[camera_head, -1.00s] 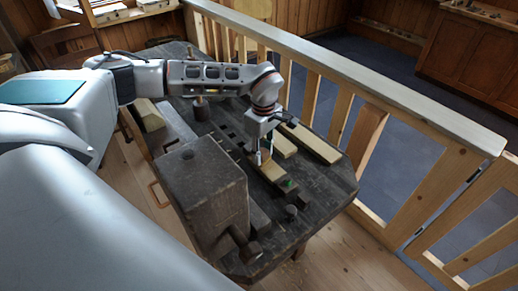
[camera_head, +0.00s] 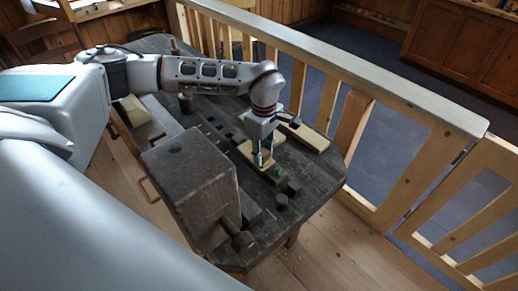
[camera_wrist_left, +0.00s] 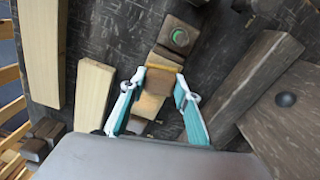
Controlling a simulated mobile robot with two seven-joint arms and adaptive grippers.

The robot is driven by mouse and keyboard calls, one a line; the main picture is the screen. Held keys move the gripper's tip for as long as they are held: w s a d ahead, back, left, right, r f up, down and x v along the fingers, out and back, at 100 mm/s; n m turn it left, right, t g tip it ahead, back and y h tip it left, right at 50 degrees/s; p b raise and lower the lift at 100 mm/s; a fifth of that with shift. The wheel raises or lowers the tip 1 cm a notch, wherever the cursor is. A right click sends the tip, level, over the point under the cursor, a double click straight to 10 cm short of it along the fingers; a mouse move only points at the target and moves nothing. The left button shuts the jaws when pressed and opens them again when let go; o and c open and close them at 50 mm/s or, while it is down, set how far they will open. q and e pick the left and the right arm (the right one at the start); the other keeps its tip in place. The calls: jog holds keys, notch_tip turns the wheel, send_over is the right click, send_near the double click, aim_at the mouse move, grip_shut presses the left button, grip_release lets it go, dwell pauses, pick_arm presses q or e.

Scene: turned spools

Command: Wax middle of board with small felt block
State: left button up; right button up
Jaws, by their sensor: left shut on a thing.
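My left gripper (camera_head: 262,160) points down over a short light wooden board (camera_head: 243,151) on the dark workbench. In the left wrist view its teal fingers (camera_wrist_left: 160,84) are shut on a small brown block (camera_wrist_left: 158,80), taken to be the felt block. The block is over the board (camera_wrist_left: 147,106), between its ends; I cannot tell whether it touches. The board's near part is partly hidden by the gripper. My right gripper is not in view.
The dark workbench (camera_head: 318,178) carries a large block-shaped vise (camera_head: 190,185) at front left. A light board (camera_head: 305,136) lies right of the gripper; two show in the wrist view (camera_wrist_left: 92,90). A wooden railing (camera_head: 350,75) runs behind.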

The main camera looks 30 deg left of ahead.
pick_arm(q)
jog(key=shift+s+d+f, duration=0.1)
jog(key=shift+s+d, duration=0.15)
jog(key=shift+d, duration=0.3)
jog(key=shift+r, duration=3.05)
jog(key=shift+r, duration=1.5)
